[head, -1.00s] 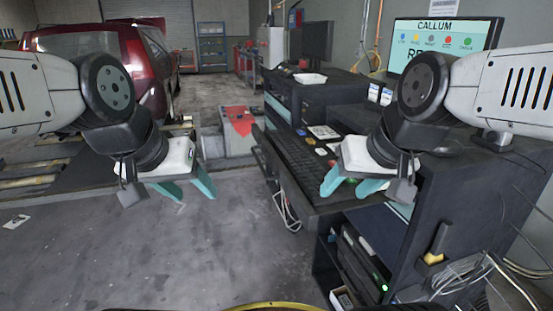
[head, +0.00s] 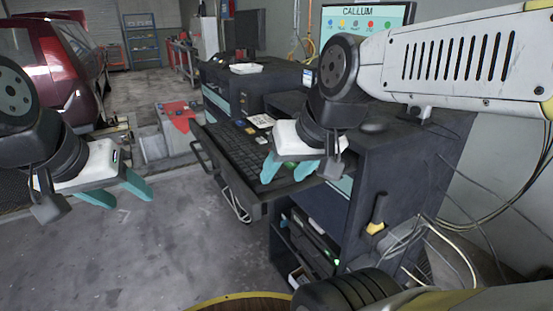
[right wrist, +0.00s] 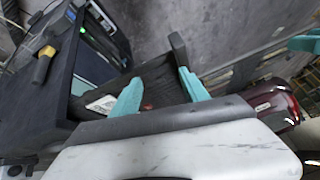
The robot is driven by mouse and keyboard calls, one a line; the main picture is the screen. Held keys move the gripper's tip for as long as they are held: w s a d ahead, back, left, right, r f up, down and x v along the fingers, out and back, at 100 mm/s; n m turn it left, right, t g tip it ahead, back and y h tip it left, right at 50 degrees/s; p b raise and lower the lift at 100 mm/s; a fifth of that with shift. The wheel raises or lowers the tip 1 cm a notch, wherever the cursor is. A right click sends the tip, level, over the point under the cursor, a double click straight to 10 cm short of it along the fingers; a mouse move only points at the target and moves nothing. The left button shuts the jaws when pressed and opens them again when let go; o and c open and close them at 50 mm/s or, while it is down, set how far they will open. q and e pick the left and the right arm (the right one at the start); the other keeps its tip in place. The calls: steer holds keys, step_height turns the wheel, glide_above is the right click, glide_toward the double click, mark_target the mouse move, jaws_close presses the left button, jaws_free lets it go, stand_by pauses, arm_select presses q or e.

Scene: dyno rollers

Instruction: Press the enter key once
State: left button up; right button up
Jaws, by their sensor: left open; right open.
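The black keyboard (head: 232,148) lies on a pulled-out shelf of the dark console in the head view. The enter key is too small to make out. My right gripper (head: 285,170) is open and empty over the near right end of the shelf, partly hiding it; I cannot tell whether it touches anything. Its teal fingers also show apart in the right wrist view (right wrist: 160,92), with the dark shelf behind them. My left gripper (head: 124,194) is open and empty over the floor at the left, well away from the keyboard.
The console (head: 400,165) stands right of the shelf, with a monitor (head: 372,20) reading CALLUM on it. A mouse (head: 374,127) lies on its top. Loose cables (head: 430,235) hang at the right. A red car (head: 62,60) stands at the back left.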

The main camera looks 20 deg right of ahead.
jaws_close()
stand_by(1.5)
